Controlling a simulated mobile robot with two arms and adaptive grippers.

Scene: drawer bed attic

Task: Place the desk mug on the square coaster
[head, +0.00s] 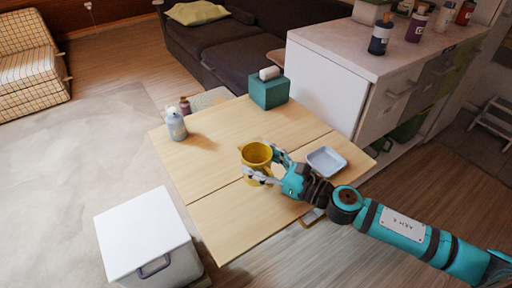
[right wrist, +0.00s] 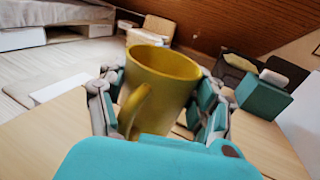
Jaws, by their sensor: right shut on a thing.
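The yellow desk mug (head: 256,155) is upright at the middle of the wooden table (head: 215,135). My right gripper (head: 263,172) is shut on the mug, with its fingers on both sides of the body. In the right wrist view the mug (right wrist: 162,90) fills the space between the gripper fingers (right wrist: 160,115), its handle facing the camera. I cannot tell whether the mug's base touches the table. A light blue-grey square dish (head: 326,161), which may be the coaster, lies to the right of the gripper. My left gripper is not in view.
A teal tissue box (head: 268,92) stands at the table's back edge. A grey bottle (head: 176,125) stands at the left corner. The front left of the table is clear. A white cabinet (head: 325,85) stands behind the table's right side.

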